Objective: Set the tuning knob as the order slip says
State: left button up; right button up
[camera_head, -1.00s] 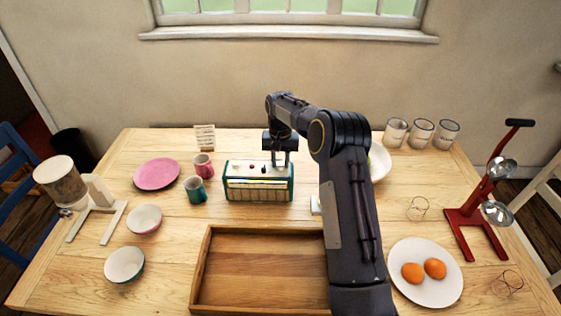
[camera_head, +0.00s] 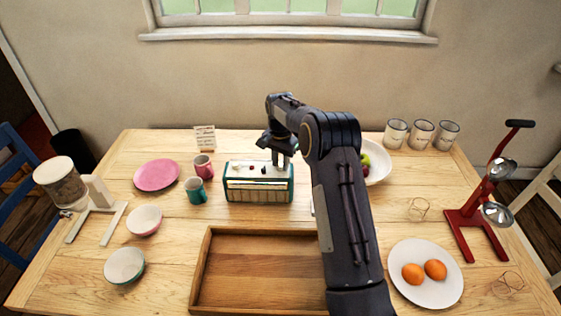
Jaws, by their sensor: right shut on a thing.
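The teal-and-cream radio (camera_head: 258,190) stands near the middle of the table. Small dark-red and dark controls (camera_head: 257,168) show on its white top. My right gripper (camera_head: 280,164) points down at the right part of the radio's top and is shut on the tuning knob, which its fingers mostly hide. The knob's pointer and setting cannot be made out. The order slip (camera_head: 204,137) stands upright behind the pink mug; its writing is too small to read. My left gripper is not in view.
A teal mug (camera_head: 196,190) and a pink mug (camera_head: 203,167) stand left of the radio. A wooden tray (camera_head: 203,270) lies in front. A fruit bowl (camera_head: 379,165) is partly behind my right arm. A plate with oranges (camera_head: 427,292) and a red stand (camera_head: 470,224) are at right.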

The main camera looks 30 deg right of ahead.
aim_at(280, 164)
jog(key=o, duration=1)
notch_tip(280, 164, up, 8)
jog(key=shift+f+b, duration=0.1)
jog(key=shift+b, duration=0.3)
